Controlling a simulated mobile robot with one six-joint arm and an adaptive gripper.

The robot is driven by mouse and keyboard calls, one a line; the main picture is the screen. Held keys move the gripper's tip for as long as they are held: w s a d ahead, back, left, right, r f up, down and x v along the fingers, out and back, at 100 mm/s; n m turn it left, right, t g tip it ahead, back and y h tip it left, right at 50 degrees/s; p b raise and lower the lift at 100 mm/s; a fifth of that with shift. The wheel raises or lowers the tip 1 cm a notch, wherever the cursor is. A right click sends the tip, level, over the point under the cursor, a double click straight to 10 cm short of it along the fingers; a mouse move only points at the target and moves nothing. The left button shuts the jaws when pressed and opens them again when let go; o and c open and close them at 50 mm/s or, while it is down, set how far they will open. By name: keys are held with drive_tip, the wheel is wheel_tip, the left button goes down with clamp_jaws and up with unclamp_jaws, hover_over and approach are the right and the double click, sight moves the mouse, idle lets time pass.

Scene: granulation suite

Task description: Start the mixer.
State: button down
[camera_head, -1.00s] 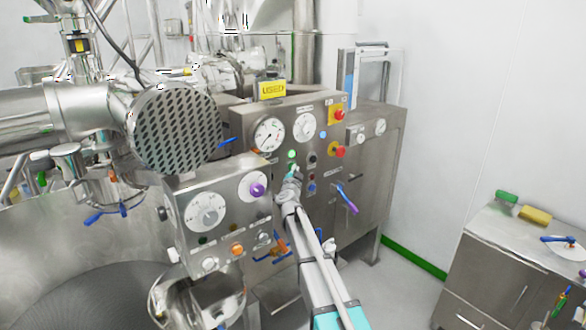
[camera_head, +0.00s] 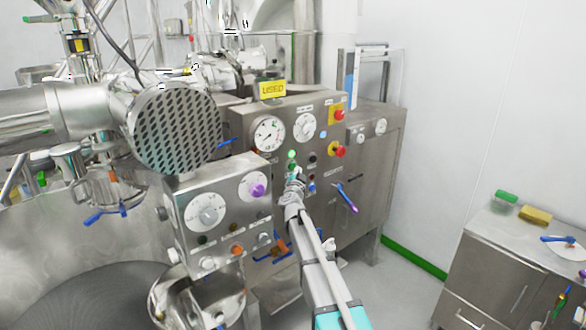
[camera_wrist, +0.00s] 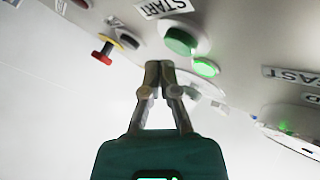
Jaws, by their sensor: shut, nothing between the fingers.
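The mixer's control panel (camera_head: 243,125) is steel with dials, buttons and labels. In the wrist view, a round green button (camera_wrist: 180,41) sits beside the START label (camera_wrist: 166,7). A smaller lit green lamp (camera_wrist: 206,67) is beside it. In the head view, a bright green spot (camera_head: 292,154) shows on the panel just above my gripper (camera_head: 296,177). My gripper's fingertips (camera_wrist: 159,68) are together and empty, near the green button. They look apart from it, though the exact gap is hard to judge. The fingers partly hide the lower panel controls in the head view.
Red emergency knobs (camera_head: 339,115) are at the panel's right side. A blue-purple lever (camera_head: 346,198) lies right of my arm. A nearer control box (camera_head: 218,185) with dials stands left. A steel cabinet (camera_head: 480,255) is at right. Open floor lies between it and the machine.

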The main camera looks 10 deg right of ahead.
drive_tip(key=shift+s, duration=0.1)
drive_tip(key=shift+s+d, duration=0.45)
drive_tip(key=shift+s, duration=0.25)
drive_tip(key=shift+s+d, duration=0.4)
drive_tip(key=shift+s, duration=0.3)
drive_tip(key=shift+s+d, duration=0.45)
drive_tip(key=shift+s, duration=0.25)
drive_tip(key=s+a+f+n+g+y, duration=0.4)
drive_tip(key=s+a+f+n+y, duration=0.1)
drive_tip(key=s+f, duration=0.15)
drive_tip(key=s+a+f+n+g+y, duration=0.4)
drive_tip(key=s+f+n+y, duration=0.15)
drive_tip(key=s, duration=0.25)
drive_tip(key=s+d+f+g+h, duration=0.1)
drive_tip(key=s+d+f+g, duration=0.1)
drive_tip(key=s, duration=0.6)
drive_tip(key=s+d+f+g+h, duration=0.2)
drive_tip(key=s+d+f+g, duration=0.1)
drive_tip(key=s, duration=0.5)
drive_tip(key=s+d+f+g+h, duration=0.2)
drive_tip(key=s+f+g, duration=0.2)
drive_tip(key=s+g, duration=0.2)
drive_tip(key=shift+s+d+f, duration=0.15)
drive_tip(key=shift+s, duration=1.05)
